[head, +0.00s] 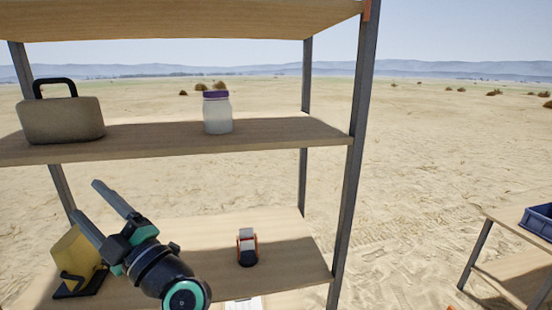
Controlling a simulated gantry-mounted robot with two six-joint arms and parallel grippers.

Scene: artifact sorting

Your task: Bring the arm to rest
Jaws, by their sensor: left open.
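My left gripper (106,212) is in the head view at the lower left, in front of the shelf unit. Its two fingers are apart and point up and to the left, with nothing between them. My left arm's wrist shows below it at the bottom edge. The fingertips are below the middle shelf board (270,132) and over the lower shelf board (290,260) in the picture. I cannot tell how far they are from the boards. My right gripper is not in view.
The middle board holds a stone-coloured case with a black handle (62,120) and a purple-lidded jar (217,113). The lower board holds a yellow object on a dark base (78,262) beside my gripper and a small orange-and-white object (247,247). A blue crate (538,222) sits on a table at right.

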